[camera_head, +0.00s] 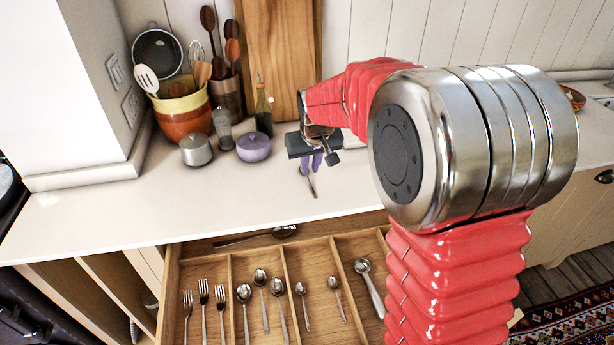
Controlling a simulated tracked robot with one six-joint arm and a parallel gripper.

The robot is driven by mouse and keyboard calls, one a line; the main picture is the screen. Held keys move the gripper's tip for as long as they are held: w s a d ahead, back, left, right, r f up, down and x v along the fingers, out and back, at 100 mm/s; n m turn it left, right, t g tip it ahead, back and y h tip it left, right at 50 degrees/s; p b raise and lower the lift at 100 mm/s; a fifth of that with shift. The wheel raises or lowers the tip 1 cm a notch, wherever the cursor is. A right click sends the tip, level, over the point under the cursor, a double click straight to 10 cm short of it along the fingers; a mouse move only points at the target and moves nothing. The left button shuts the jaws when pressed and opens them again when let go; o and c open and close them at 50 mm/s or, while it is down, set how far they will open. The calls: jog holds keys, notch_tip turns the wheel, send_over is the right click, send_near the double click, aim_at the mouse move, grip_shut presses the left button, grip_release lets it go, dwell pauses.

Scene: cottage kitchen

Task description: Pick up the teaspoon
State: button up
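My gripper (311,167), with purple fingers, is over the counter behind the open drawer and points down. The fingers look close together, with a thin silvery piece of cutlery (313,187) at their tips. It may be the teaspoon; its far end is hidden by the fingers, and I cannot tell whether they hold it or whether it lies on the counter. Small spoons (302,303) lie in a compartment of the drawer, one of them farther right (336,296).
The wooden drawer (228,300) holds forks (204,300), larger spoons (261,290) and a big spoon (368,280). A grey pot (196,151), purple pot (253,148), bottle (263,115) and utensil crock (183,118) stand left of my gripper. A wooden board (275,50) leans behind. The counter's left front is clear.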

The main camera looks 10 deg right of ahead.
aim_at(308, 178)
jog(key=shift+f, duration=0.1)
jog(key=shift+x, duration=2.5)
jog(key=shift+s, duration=0.1)
jog(key=shift+c, duration=0.4)
grip_shut()
notch_tip(308, 178, up, 10)
